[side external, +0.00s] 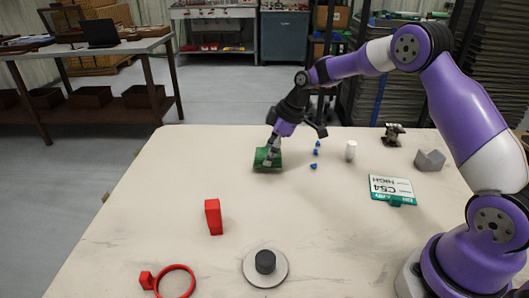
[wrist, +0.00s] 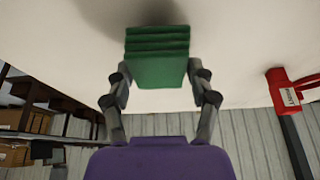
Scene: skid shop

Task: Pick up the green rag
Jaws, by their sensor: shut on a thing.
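The green rag (side external: 267,158) is a folded, layered green stack at the far edge of the table in the side external view. It also shows in the wrist view (wrist: 157,62), between the two fingers. My gripper (side external: 272,148) reaches down onto the rag and is shut on it. In the wrist view my gripper (wrist: 157,78) has one finger on each side of the rag. I cannot tell whether the rag's underside touches the table.
A red block (side external: 213,217), a red ring (side external: 174,281) and a grey disc with a black knob (side external: 265,267) stand nearer. The table's left middle is clear.

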